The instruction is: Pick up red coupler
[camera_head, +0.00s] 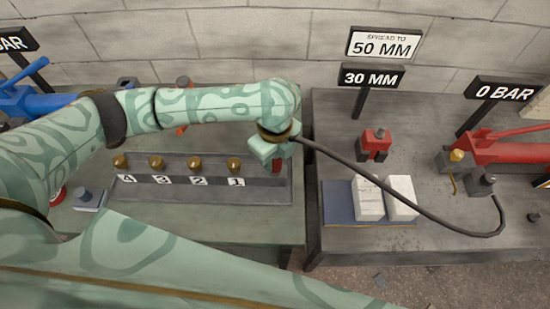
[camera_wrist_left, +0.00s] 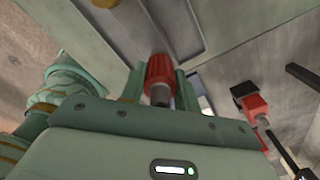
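The red coupler (camera_head: 277,165) is at the right end of the dark tray (camera_head: 205,191), below my left gripper (camera_head: 274,150), which hides its upper part. In the left wrist view the red coupler (camera_wrist_left: 160,72), with its grey end toward the camera, sits between the two fingers of my left gripper (camera_wrist_left: 160,86). Both fingers lie against its sides with no clear gap. Whether the coupler touches the tray is hidden. My right gripper is not in view.
Brass fittings (camera_head: 195,163) stand in a row behind labels 4 to 1. A black hose (camera_head: 400,205) runs from near my left gripper to the right bench. There, white blocks (camera_head: 368,198), a red spreader (camera_head: 375,145) and a red pump (camera_head: 505,150) stand. A gap separates the benches.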

